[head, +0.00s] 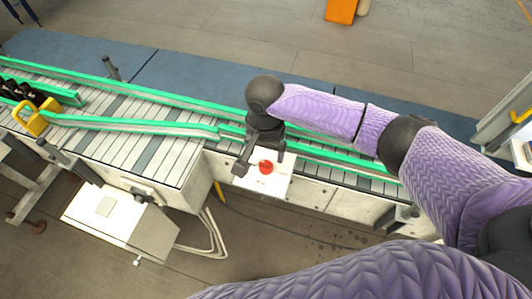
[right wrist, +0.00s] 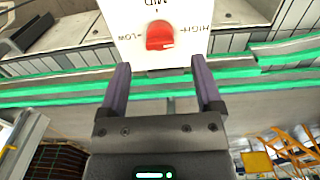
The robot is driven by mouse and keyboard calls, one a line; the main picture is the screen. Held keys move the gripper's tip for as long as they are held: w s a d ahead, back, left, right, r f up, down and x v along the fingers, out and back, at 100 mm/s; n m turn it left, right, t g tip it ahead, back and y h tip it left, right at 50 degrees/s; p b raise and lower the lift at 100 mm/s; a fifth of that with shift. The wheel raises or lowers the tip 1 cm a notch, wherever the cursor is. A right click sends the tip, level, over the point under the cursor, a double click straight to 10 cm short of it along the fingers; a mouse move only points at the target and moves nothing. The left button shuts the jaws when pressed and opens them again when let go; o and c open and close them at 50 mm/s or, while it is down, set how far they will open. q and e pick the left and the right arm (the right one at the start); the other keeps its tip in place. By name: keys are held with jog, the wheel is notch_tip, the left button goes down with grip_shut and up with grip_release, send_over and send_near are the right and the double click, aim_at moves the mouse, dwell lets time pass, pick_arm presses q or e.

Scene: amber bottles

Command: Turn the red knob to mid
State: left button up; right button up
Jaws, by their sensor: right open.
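The red knob (head: 265,167) sits on a white panel (head: 245,182) at the conveyor's near side. In the right wrist view the knob (right wrist: 160,36) is at upper middle, with LOW to its left, MID above and HIGH to its right. I cannot tell surely which mark it points to. My right gripper (head: 261,158) is by the panel in the head view. In the right wrist view its two fingers (right wrist: 162,76) are spread wide and empty, with the knob seen beyond and between them, apart from both. My left gripper is not in view.
The conveyor (head: 145,108) with green guide rails runs behind the panel. Dark bottles (head: 25,95) and a yellow part (head: 36,120) are at its left. A white box (head: 115,215) stands out at lower left. Floor is clear in front of the panel.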

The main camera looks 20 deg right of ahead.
aim_at(266, 163)
notch_tip(266, 163, down, 5)
jog(key=shift+f+b, duration=0.2)
jog(key=shift+b, duration=0.15)
jog(key=shift+w, duration=0.1)
grip_shut()
